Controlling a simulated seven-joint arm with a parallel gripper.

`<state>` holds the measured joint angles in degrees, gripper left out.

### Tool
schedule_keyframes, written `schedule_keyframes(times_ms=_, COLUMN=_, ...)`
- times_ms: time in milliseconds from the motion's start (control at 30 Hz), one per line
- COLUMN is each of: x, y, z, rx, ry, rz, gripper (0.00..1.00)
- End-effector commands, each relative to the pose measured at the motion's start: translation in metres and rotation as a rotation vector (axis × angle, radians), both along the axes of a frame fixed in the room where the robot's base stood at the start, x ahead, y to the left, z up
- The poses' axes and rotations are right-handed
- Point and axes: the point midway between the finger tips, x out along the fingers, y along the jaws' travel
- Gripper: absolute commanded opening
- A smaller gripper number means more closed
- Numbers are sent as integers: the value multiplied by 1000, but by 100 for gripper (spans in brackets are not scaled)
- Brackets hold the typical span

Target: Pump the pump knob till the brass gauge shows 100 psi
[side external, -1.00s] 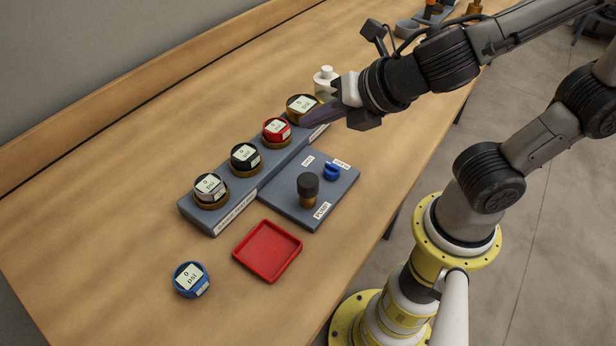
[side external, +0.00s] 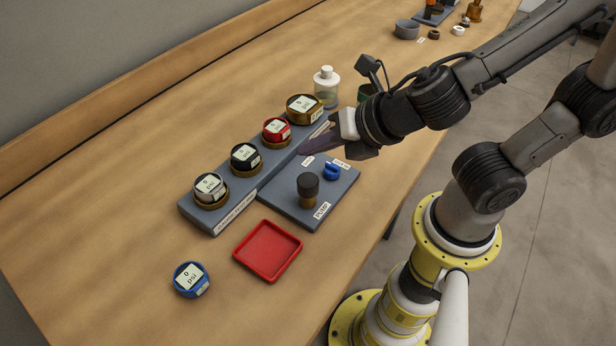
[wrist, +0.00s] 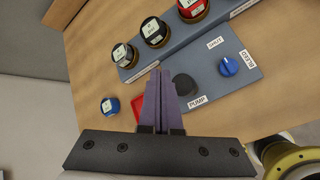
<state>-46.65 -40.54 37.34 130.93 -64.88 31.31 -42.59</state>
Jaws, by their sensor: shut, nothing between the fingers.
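The pump knob (side external: 308,186) is a black cap on a brass stem, upright on the grey pump plate (side external: 285,198). It also shows in the wrist view (wrist: 185,86). The brass gauge (side external: 303,107) sits at the far end of the grey gauge rack (side external: 228,219) in the side view, and its display appears to read 0 psi. My gripper (side external: 306,151) is shut and empty, above the far part of the plate and rack, apart from the knob. In the wrist view its fingers (wrist: 157,85) are together, with the knob just to their right.
Red (side external: 276,131), black (side external: 245,157) and silver (side external: 210,189) gauges sit in the rack. A blue valve knob (side external: 331,171) stands on the pump plate. A red tray (side external: 268,251) and a loose blue gauge (side external: 190,280) lie nearer. A white-capped bottle (side external: 327,86) stands behind.

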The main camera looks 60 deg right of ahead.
Motion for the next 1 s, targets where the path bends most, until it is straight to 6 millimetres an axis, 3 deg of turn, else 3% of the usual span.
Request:
schedule_keyframes(times_ms=200, x=0, y=0, z=-28, rx=-1, ry=1, rz=-1, gripper=0)
schedule_keyframes(times_ms=400, x=0, y=0, z=-42, rx=0, ry=-1, rz=0, gripper=0)
schedule_keyframes(times_ms=1000, x=0, y=0, z=-47, rx=1, ry=-1, rz=0, gripper=0)
